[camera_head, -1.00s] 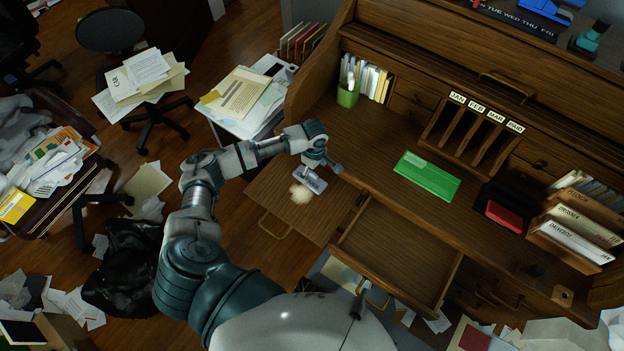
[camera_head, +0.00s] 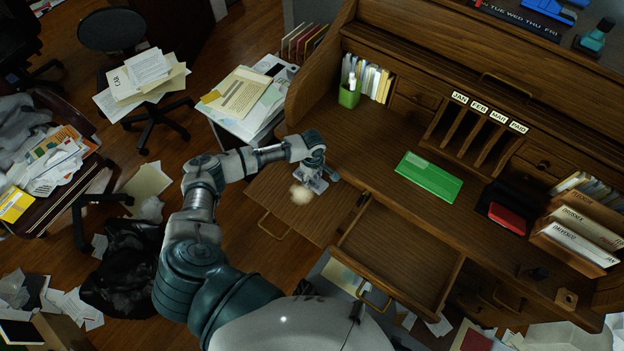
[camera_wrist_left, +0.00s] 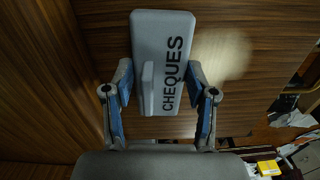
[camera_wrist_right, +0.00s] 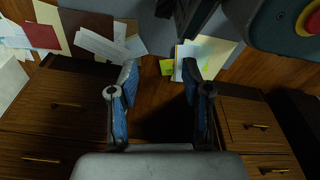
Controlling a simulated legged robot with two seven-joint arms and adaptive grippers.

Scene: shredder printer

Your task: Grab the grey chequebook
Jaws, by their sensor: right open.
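The grey chequebook (camera_wrist_left: 165,35), marked "CHEQUES", lies flat on wood in the left wrist view, with a small raised grey block on one edge. In the head view the chequebook (camera_head: 317,186) lies on the small side leaf, partly hidden under my left gripper (camera_head: 322,177). My left gripper (camera_wrist_left: 160,75) has a finger on each side of the chequebook's near part; the fingers are spread wide, and whether they touch it I cannot tell. My right gripper (camera_wrist_right: 160,70) is open and empty, in front of drawers.
The side leaf (camera_head: 265,190) adjoins the desk and its open, empty drawer (camera_head: 400,248). Papers and a black bag (camera_head: 125,265) clutter the floor.

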